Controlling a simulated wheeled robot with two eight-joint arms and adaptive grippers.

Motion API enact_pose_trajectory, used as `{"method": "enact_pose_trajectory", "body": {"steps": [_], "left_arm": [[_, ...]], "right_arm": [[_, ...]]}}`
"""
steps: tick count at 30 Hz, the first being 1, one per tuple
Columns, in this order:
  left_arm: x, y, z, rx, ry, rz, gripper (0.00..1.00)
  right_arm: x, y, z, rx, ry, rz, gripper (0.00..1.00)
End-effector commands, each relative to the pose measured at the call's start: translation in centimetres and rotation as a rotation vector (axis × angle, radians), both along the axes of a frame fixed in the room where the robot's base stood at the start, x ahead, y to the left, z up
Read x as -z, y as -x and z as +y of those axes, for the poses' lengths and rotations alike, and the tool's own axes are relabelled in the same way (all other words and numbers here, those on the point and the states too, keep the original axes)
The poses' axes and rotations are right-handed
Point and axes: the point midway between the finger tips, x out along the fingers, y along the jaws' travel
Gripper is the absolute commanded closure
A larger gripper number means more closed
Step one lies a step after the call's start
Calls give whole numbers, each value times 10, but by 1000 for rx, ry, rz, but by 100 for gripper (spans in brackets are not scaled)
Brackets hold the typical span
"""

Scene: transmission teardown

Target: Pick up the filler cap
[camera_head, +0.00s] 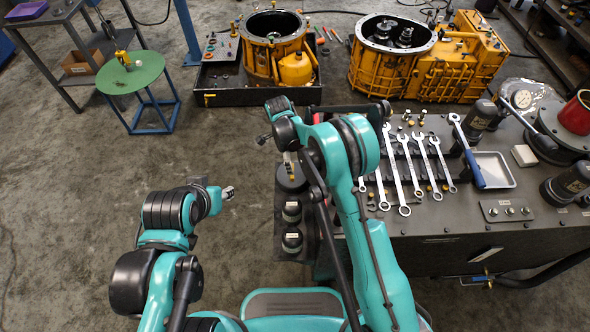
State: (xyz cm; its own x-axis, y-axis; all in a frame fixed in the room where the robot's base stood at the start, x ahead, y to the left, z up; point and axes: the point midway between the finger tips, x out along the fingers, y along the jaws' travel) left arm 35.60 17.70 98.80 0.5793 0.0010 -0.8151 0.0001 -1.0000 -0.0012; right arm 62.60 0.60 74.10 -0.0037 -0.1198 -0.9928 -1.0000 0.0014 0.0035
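I cannot single out the filler cap with certainty. Black round pieces, two with pale labels, sit on a dark side shelf left of the workbench: a near one (292,242), a middle one (292,211) and a wider far one (290,184). My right gripper (291,170) seems to point down over the far piece, with a small yellow spot by its fingertips. The arm partly hides it, so contact and finger opening are unclear. My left gripper (229,192) hangs over bare floor, left of the shelf, with nothing visible in it; its finger gap is too small to judge.
The workbench (440,222) carries several wrenches (395,170), a white tray (494,169) and a red-topped part (576,114). Yellow transmission housings (455,65) stand behind. A green round table (131,73) stands far left. The floor at left is clear.

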Motion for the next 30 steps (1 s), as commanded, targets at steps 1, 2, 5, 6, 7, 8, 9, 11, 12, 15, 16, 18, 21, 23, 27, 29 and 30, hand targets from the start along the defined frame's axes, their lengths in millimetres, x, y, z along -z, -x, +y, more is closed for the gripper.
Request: {"method": "enact_pose_trajectory", "body": {"steps": [1,2,5,6,7,8,9,11,12,15,16,18,21,23,27,29,30], "left_arm": [[5,0,0,0,0,0,60],[6,0,0,0,0,0,60],[10,0,0,0,0,0,60],[12,0,0,0,0,0,60],[14,0,0,0,0,0,60],[17,0,0,0,0,0,60],[21,0,0,0,0,0,60],[28,0,0,0,0,0,60],[30,0,0,0,0,0,60],[34,0,0,0,0,0,60],[34,0,0,0,0,0,60],[33,0,0,0,0,0,60],[32,0,0,0,0,0,60],[32,0,0,0,0,0,60],[32,0,0,0,0,0,60],[32,0,0,0,0,0,60],[32,0,0,0,0,0,60]], "right_arm": [[9,0,-1,0,0,0,14],[12,0,-1,-1,0,0,14],[20,1,-2,-1,0,0,14],[24,1,-2,-1,0,0,14],[28,2,-2,-1,0,0,14],[32,2,-3,-1,0,0,14],[39,3,-3,-1,0,0,14],[49,4,-4,-1,0,-1,14],[55,4,-5,-1,0,-1,14],[66,4,-6,-1,0,-1,14],[67,4,-6,-1,0,-1,14],[67,4,-6,-2,0,-1,14],[65,4,-6,-2,0,-1,14],[65,4,-6,-1,0,-1,22],[65,4,-6,-1,0,-1,59],[65,4,-6,-1,0,-1,74],[65,4,-6,-1,0,-1,85]]}}
